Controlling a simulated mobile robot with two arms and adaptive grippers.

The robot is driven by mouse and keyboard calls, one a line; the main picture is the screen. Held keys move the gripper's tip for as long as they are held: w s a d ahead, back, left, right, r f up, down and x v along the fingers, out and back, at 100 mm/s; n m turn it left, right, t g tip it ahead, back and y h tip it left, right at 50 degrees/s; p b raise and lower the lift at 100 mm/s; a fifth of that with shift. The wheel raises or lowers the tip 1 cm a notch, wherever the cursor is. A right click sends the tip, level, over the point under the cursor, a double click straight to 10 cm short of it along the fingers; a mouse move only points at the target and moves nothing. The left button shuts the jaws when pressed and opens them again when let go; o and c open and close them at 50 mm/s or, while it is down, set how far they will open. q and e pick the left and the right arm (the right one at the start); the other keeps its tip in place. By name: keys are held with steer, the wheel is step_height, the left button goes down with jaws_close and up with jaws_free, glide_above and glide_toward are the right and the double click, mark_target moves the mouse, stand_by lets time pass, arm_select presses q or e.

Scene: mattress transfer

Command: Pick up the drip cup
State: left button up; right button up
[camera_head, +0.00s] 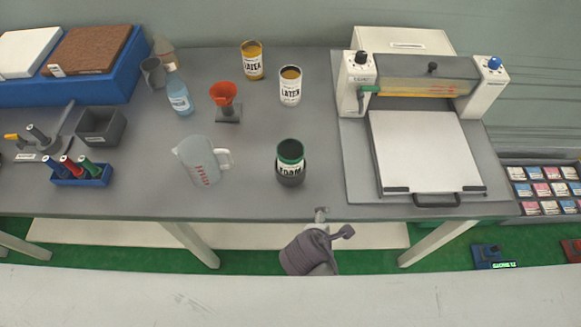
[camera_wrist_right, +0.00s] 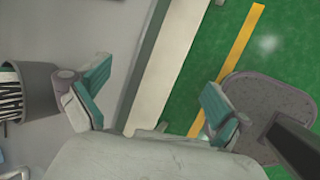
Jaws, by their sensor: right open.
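A dark grey cup (camera_head: 290,178) stands on the grey table near its front edge, around the lower part of a green-topped can (camera_head: 290,154) with a dark label. I take this to be the drip cup; no label confirms it. In the right wrist view the cup (camera_wrist_right: 42,88) is cut off at the left edge, beside one finger, with the labelled can partly visible. My right gripper (camera_head: 333,223) is at the table's front edge, below and right of the cup. Its fingers are apart and nothing is between them in the wrist view (camera_wrist_right: 155,97). My left gripper is out of view.
A measuring jug (camera_head: 200,165) stands left of the cup, with two latex cans (camera_head: 290,88) and a red funnel (camera_head: 223,94) behind. Another grey cup (camera_head: 152,73) is back left. A white machine (camera_head: 425,150) occupies the right. Table is bare around the dark cup.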

steer(key=w+a+r+n+t, duration=0.1)
steer(key=a+n, duration=0.1)
steer(key=w+a+r+n+t, duration=0.1)
steer(key=a+n, duration=0.2)
steer(key=w+a+r+n+t, duration=0.1)
steer(key=a+r+n, duration=0.1)
steer(key=n, duration=0.1)
steer(key=shift+w+a+r+t+h+p, duration=0.1)
steer(key=shift+w+a+t+h+p, duration=0.2)
steer(key=shift+t, duration=0.1)
steer(key=n+t, duration=0.3)
steer(key=n, duration=0.3)
glide_toward(285, 178)
steer(key=shift+w+d, duration=0.2)
steer(key=shift+w, duration=0.25)
steer(key=b+x, duration=0.6)
steer(key=x, duration=0.2)
steer(key=b+x, duration=0.5)
steer(key=shift+w+b, duration=0.25)
steer(key=shift+b, duration=0.05)
steer(key=c, duration=1.2)
steer(key=shift+r, duration=0.2)
steer(key=shift+c, duration=0.2)
